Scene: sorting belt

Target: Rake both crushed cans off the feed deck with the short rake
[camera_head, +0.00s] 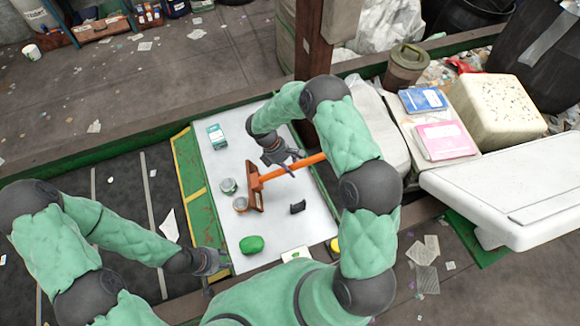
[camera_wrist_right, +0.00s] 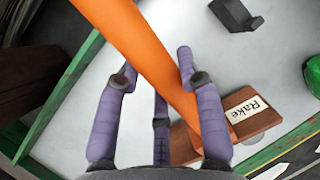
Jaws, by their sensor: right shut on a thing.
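The short rake lies across the pale feed deck (camera_head: 275,222), its orange handle (camera_head: 300,166) pointing right and its brown head (camera_head: 255,188) at the left end. My right gripper (camera_head: 284,161) is shut on the handle; in the right wrist view the orange handle (camera_wrist_right: 140,57) runs between the fingers and the head (camera_wrist_right: 252,115) carries a "Rake" label. Two crushed cans (camera_head: 228,186) (camera_head: 240,204) sit just left of the head; I cannot tell whether the nearer one touches it. My left gripper (camera_head: 212,262) is at the deck's near left edge, empty; its opening is unclear.
On the deck are a teal-and-white carton (camera_head: 216,137), a black bracket-like piece (camera_head: 297,207) and a green lump (camera_head: 251,244). A yellow-edged green strip (camera_head: 190,180) borders the deck's left side, with the dark belt (camera_head: 130,200) beyond. A brown post (camera_head: 313,40) stands behind.

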